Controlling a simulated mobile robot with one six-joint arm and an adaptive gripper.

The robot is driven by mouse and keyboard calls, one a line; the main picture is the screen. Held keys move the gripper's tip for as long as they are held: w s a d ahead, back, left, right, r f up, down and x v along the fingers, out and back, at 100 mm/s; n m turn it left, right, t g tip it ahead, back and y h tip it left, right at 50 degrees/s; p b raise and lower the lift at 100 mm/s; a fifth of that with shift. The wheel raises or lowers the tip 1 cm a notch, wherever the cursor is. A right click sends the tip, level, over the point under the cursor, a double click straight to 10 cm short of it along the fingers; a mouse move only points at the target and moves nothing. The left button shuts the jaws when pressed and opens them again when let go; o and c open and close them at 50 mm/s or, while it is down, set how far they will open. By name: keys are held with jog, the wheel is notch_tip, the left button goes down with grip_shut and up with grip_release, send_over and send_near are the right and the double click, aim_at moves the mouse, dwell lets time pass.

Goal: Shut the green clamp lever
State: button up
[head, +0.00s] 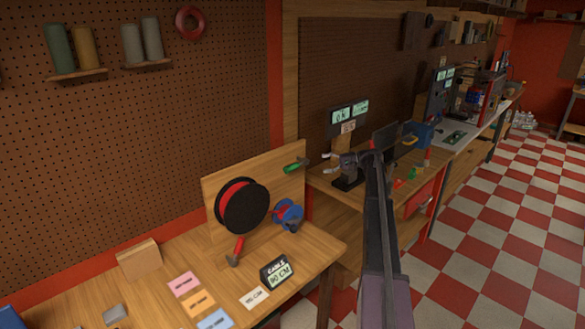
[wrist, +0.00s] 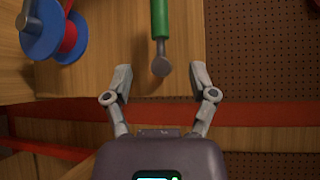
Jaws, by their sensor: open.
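The green clamp lever (head: 296,165) sticks out from the upright wooden board, near its upper right, in the head view.
A black reel with red cable (head: 242,206) and a blue spool (head: 289,213) are mounted on the board (head: 213,188), left of and below the lever. The bench holds coloured cards (head: 184,284) and a cable display (head: 277,271). Another bench stands behind my arm.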

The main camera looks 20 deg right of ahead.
aim_at(297, 167)
jog(key=shift+a, duration=0.1)
jog(key=b+x, duration=0.2)
jog(key=x, duration=1.1)
jog(key=shift+w+a, duration=0.1)
jog(key=shift+a, duration=0.25)
grip_shut()
